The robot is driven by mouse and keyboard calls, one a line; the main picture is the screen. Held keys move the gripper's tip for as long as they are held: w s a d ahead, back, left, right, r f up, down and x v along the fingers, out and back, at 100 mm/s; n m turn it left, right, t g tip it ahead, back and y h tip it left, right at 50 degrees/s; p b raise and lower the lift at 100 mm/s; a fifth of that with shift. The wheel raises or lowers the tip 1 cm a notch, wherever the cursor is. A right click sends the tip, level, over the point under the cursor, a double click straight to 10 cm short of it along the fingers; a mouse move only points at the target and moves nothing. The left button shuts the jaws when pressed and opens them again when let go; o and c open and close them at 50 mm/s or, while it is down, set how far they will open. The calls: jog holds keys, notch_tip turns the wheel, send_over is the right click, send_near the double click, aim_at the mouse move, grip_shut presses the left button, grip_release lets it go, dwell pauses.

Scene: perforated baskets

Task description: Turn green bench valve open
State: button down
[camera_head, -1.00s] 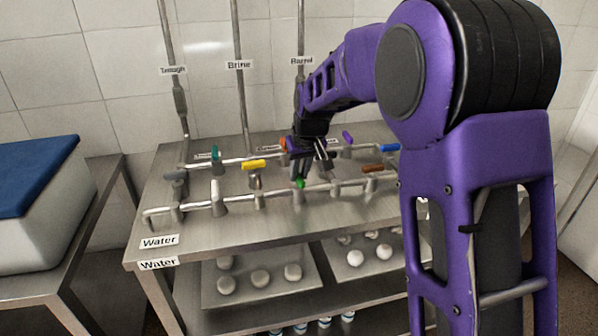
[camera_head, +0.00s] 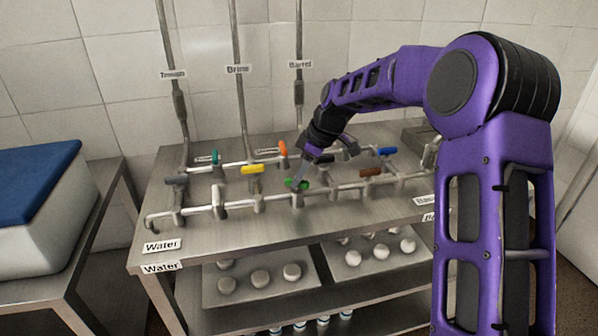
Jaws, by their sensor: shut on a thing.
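The green bench valve (camera_head: 290,182) sits on the front pipe of the metal bench, near its middle. Its handle shows as two green ends, left and right of my fingers, so it appears to lie crosswise in the picture. My gripper (camera_head: 299,179) reaches down to it from the upper right, tilted, and is shut on the green handle. The fingers hide the handle's middle. A darker teal-green valve handle (camera_head: 215,157) stands upright on the back pipe, apart from my gripper.
Near my gripper are a yellow handle (camera_head: 252,169), an orange handle (camera_head: 283,149), a brown handle (camera_head: 370,172) and a blue handle (camera_head: 387,151). A white handle (camera_head: 218,195) is at the left. Vertical pipes rise along the wall. The bench front (camera_head: 240,235) is clear.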

jog(key=n+p, duration=0.1)
jog(key=n+g+p, duration=0.1)
jog(key=n, duration=0.1)
jog(key=shift+w+r+n, duration=0.1)
jog(key=shift+w+n, duration=0.05)
jog(key=shift+n, duration=0.15)
jog(key=shift+n+g+p, duration=0.7)
jog(key=shift+n+p, duration=0.1)
jog(key=shift+n, duration=0.4)
jog(key=c, duration=0.8)
grip_release()
jog(key=p+v, duration=0.2)
jog(key=v, duration=1.5)
jog(key=shift+w+r, duration=0.1)
jog(key=shift+w, duration=0.05)
